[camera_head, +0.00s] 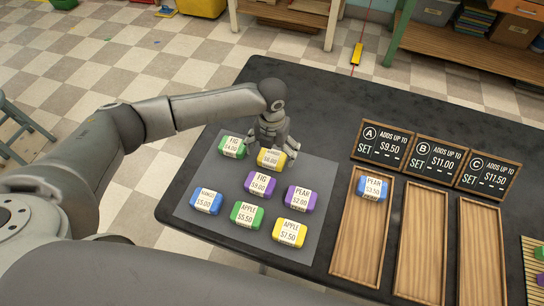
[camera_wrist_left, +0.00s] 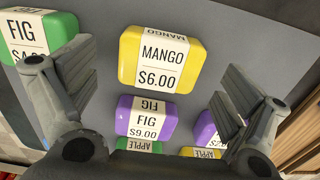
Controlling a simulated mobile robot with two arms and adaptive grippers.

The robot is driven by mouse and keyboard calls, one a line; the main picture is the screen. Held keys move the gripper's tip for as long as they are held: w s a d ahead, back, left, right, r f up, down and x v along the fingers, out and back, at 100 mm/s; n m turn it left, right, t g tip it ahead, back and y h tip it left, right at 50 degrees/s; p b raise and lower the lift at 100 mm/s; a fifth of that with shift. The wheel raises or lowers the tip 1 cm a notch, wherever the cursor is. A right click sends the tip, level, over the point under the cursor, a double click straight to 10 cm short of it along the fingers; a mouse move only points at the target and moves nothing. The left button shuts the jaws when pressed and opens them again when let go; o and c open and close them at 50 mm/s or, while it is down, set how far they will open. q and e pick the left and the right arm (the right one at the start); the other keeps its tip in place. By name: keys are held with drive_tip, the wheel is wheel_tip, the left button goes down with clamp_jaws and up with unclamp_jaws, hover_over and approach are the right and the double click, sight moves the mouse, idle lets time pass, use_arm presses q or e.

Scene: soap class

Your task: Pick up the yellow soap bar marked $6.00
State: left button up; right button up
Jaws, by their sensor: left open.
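The yellow soap bar marked Mango $6.00 (camera_head: 271,158) lies on the grey mat (camera_head: 187,216) in the head view. In the left wrist view the same yellow bar (camera_wrist_left: 158,58) shows its label clearly, between and beyond my open fingers. My left gripper (camera_head: 272,140) is over the far side of this bar, pointing down. In the left wrist view my left gripper (camera_wrist_left: 160,100) has its fingers wide apart with nothing between them touching. My right gripper is in neither view.
A green Fig bar (camera_head: 232,146) lies close left of the yellow bar, and a purple Fig $9.00 bar (camera_head: 260,184) lies just nearer. Several more bars lie on the mat. Wooden trays (camera_head: 422,245) stand to the right; the left one holds a blue Pear bar (camera_head: 372,188).

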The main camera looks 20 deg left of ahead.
use_arm(q)
drive_tip(key=shift+f, duration=1.15)
drive_tip(key=c, duration=1.2)
drive_tip(key=shift+o, duration=0.2)
drive_tip(key=shift+r, duration=0.15)
